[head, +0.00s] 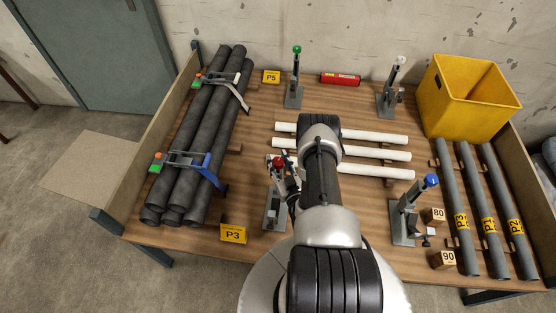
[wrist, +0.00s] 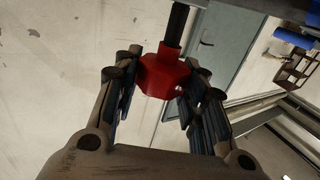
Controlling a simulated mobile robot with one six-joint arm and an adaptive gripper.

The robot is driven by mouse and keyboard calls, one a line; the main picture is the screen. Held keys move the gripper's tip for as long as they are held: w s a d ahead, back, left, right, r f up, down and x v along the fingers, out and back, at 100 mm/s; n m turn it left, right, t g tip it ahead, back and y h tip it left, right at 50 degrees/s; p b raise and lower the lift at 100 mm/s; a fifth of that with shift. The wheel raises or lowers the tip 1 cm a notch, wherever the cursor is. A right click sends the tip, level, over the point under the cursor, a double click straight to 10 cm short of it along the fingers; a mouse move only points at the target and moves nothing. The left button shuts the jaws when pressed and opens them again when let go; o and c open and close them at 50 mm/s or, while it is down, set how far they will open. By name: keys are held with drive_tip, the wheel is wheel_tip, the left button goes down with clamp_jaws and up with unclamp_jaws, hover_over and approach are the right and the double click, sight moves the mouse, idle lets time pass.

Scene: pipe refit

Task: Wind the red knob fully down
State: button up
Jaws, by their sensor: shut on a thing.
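The red knob (head: 277,161) tops a grey clamp stand (head: 271,212) at the front middle of the table, left of my arm. In the wrist view the red knob (wrist: 164,76) sits between the two fingers of my gripper (wrist: 163,92), on the end of a dark threaded rod (wrist: 178,28). The fingers are closed in on both sides of the knob. How far the rod is wound down cannot be told.
Stands with green (head: 297,50), white (head: 400,60) and blue (head: 431,180) knobs stand around. Dark pipes (head: 203,130) are clamped at left. A yellow bin (head: 440,90) and labelled pipes (head: 461,222) are at right.

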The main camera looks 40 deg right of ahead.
drive_tip(key=shift+d+n+t+y, duration=0.1)
drive_tip(key=shift+n+t+y, duration=0.2)
drive_tip(key=shift+n+y, duration=0.3)
drive_tip(key=shift+y, duration=0.4)
drive_tip(key=o, duration=1.1)
drive_tip(key=v, duration=0.7)
drive_tip(key=shift+s, duration=0.25)
